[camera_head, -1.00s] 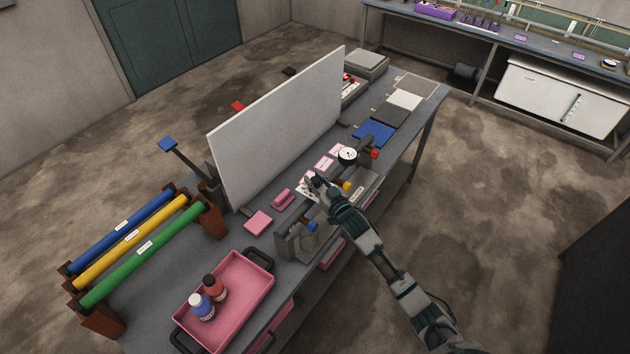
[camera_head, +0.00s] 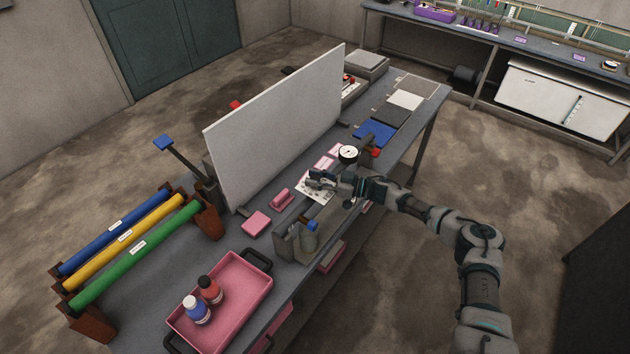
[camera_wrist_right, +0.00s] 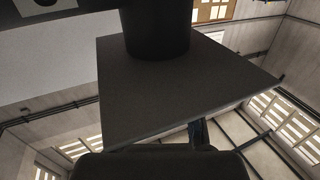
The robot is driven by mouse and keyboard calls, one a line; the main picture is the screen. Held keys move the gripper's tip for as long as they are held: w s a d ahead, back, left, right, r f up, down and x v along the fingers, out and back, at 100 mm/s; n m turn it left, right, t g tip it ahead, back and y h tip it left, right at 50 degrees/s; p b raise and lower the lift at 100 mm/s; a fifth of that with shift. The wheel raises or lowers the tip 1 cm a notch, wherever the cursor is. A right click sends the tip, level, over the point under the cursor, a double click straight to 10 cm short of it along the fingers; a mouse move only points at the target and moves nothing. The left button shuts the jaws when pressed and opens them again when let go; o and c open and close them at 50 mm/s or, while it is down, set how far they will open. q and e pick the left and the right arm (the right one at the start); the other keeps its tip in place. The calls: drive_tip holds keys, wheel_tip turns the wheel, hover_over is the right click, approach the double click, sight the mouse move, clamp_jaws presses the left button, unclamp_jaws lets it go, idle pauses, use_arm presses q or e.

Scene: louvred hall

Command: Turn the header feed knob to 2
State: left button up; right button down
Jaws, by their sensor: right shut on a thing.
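My right gripper (camera_head: 320,180) is over the bench, with its arm coming in from the right. It is shut on what appears to be the header feed knob, which the fingers hide. A white card with dark marks (camera_head: 315,192) shows just below the fingers; I cannot read a number or pointer on it. In the right wrist view a dark cylinder (camera_wrist_right: 156,32) stands against a dark flat plate (camera_wrist_right: 190,90), and dark rounded forms fill the bottom edge. My left gripper is not in view.
A round white gauge (camera_head: 348,153) stands just behind my right gripper. A tall white panel (camera_head: 275,125) runs along the bench's far side. A grey fixture with a blue-topped part (camera_head: 312,226) is nearer. A pink tray (camera_head: 243,300) holds two bottles. Coloured rollers (camera_head: 135,240) lie left.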

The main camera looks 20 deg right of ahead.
drive_tip(key=shift+w+d+n+g+y+b, duration=0.1)
drive_tip(key=shift+n+g+y+b, duration=0.5)
drive_tip(key=shift+n+g+b, duration=0.45)
drive_tip(key=shift+r+g, duration=0.15)
drive_tip(key=shift+g, duration=0.3)
drive_tip(key=shift+r, duration=0.1)
drive_tip(key=c, duration=0.8)
unclamp_jaws()
drive_tip(key=shift+f, duration=0.2)
